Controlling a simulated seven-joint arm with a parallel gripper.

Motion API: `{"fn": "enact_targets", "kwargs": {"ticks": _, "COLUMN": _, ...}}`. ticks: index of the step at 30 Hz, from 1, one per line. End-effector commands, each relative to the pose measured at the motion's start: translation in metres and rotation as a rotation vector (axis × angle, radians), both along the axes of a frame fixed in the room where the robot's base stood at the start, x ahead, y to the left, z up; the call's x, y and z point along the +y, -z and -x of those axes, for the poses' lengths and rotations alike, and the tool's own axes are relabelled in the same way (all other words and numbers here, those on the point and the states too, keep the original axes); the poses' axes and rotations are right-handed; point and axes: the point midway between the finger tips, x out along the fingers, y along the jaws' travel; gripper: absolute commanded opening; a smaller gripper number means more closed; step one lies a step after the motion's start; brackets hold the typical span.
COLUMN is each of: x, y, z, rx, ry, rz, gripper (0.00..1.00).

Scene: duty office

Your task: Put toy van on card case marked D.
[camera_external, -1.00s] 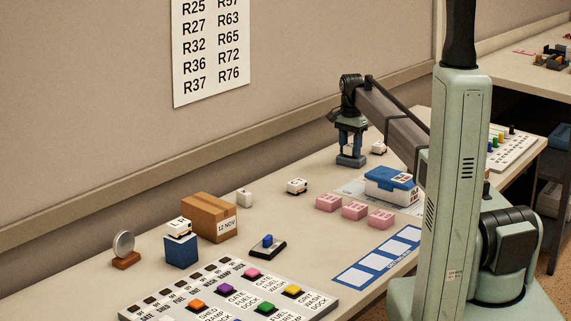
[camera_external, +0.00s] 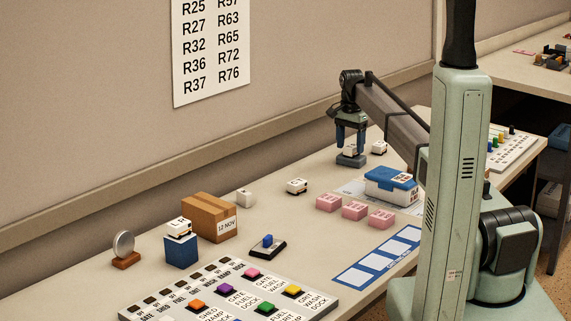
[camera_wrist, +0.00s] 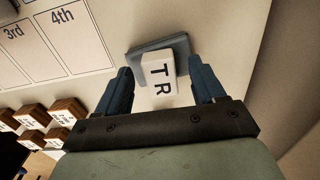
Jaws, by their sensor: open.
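A white block with "T R" on top (camera_wrist: 160,82), which looks like a toy van, sits on a flat blue-grey case (camera_wrist: 178,42). In the outside view the white van (camera_external: 350,151) shows between the fingers, above the blue-grey case (camera_external: 350,161). My gripper (camera_external: 350,145) is open, with its fingers on either side of the van; in the wrist view the fingertips (camera_wrist: 158,72) stand apart from its sides. No letter D is readable on the case.
Other white toy vehicles stand nearby (camera_external: 379,147), mid-table (camera_external: 297,186) and on a blue box (camera_external: 181,250). A blue-lidded box (camera_external: 391,185) and pink blocks (camera_external: 354,210) lie nearer. A cardboard box (camera_external: 209,217) stands left. The wrist view shows a "3rd/4th" sheet (camera_wrist: 70,45).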

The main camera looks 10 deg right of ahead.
Motion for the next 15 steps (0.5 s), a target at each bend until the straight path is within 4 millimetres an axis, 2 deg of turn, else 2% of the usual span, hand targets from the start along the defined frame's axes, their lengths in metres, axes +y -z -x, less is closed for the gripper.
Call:
{"fn": "enact_targets", "kwargs": {"ticks": 9, "x": 0.0, "y": -0.061, "z": -0.001, "rx": -0.001, "ry": 0.0, "rz": 0.0, "gripper": 0.69}}
{"fn": "enact_targets", "kwargs": {"ticks": 15, "x": 0.0, "y": -0.09, "z": -0.001, "rx": -0.001, "ry": 0.0, "rz": 0.0, "gripper": 0.69}}
